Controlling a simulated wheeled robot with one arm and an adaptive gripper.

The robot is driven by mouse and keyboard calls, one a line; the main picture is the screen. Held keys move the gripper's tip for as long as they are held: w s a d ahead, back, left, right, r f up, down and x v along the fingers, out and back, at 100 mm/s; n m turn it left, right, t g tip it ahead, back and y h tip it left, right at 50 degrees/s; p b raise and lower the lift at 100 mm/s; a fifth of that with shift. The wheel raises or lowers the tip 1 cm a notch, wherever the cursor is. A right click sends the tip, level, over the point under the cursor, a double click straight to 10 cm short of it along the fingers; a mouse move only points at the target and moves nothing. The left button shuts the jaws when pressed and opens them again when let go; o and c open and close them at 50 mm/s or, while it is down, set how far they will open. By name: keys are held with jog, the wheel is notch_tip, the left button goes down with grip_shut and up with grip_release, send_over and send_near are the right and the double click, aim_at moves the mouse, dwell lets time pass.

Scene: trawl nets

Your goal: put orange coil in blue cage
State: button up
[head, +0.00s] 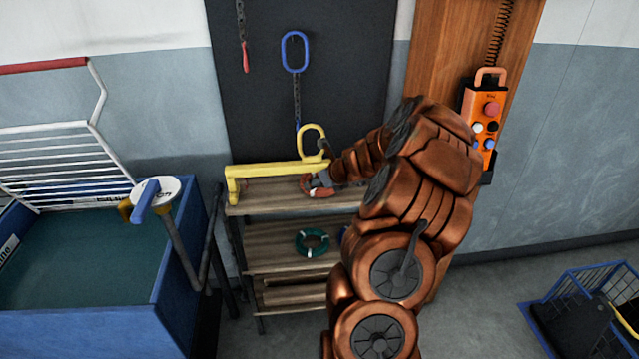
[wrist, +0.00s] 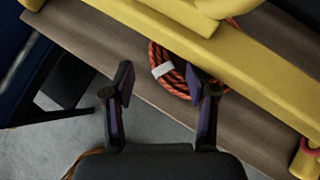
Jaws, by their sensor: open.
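The orange coil (head: 305,187) lies at the front of the rack's top shelf, below the yellow beam. In the wrist view the coil (wrist: 177,80) is orange rope with a white band, partly under the beam. My gripper (head: 320,181) is over the shelf at the coil and partly hides it. In the wrist view my gripper (wrist: 162,84) is open, with the right finger overlapping the coil and the left finger clear of it. The blue cage (head: 566,293), an open wire basket, is on the floor at the lower right, with dark panels in it.
The yellow beam (head: 270,170) with its lifting eye lies along the top shelf (head: 265,195). A green coil (head: 312,242) is on the shelf below. A blue tank (head: 85,325) stands left, and an orange control box (head: 483,115) hangs right. Floor between rack and cage looks clear.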

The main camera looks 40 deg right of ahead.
jog(key=shift+x, duration=2.9)
jog(key=shift+c, duration=0.2)
grip_shut()
